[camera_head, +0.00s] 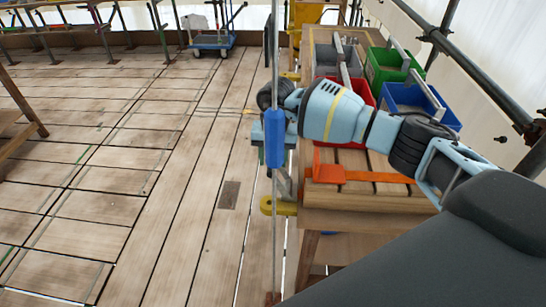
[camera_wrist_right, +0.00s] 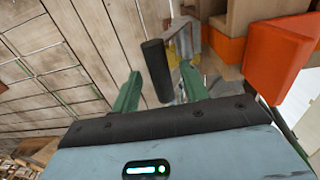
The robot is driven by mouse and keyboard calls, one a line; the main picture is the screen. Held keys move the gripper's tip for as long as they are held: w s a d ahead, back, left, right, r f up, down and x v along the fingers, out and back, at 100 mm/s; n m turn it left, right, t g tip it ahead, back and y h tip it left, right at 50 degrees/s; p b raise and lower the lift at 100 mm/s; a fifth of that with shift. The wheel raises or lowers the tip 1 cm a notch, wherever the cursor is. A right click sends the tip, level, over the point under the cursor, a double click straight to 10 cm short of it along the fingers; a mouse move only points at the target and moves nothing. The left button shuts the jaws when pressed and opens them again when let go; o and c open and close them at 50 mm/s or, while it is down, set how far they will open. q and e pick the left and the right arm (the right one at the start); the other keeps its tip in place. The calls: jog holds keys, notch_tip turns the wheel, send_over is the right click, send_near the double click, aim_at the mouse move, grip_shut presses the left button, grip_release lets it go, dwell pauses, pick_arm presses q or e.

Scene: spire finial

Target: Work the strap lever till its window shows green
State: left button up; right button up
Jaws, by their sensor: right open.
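The strap lever shows in the right wrist view as a black cylindrical grip (camera_wrist_right: 156,70) beside a grey metal bracket (camera_wrist_right: 184,44). In the head view its grey metal part (camera_head: 283,184) shows at the left edge of the workbench, by the orange strap (camera_head: 365,174). My right gripper (camera_wrist_right: 160,88) is open, its green fingers on either side of the black grip, with gaps visible. In the head view my right gripper (camera_head: 258,133) is partly hidden behind a blue sleeve. I cannot make out the lever's window or its colour. My left gripper is not in view.
The blue sleeve (camera_head: 274,145) is on a thin upright rod close in front of my right gripper. Red, green (camera_head: 391,66) and blue (camera_head: 414,101) bins stand on the bench beyond my arm. Open plank floor (camera_head: 150,180) lies to the left.

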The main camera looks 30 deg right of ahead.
notch_tip(320, 180, up, 8)
jog(key=shift+d+f, duration=0.1)
dwell(0.6)
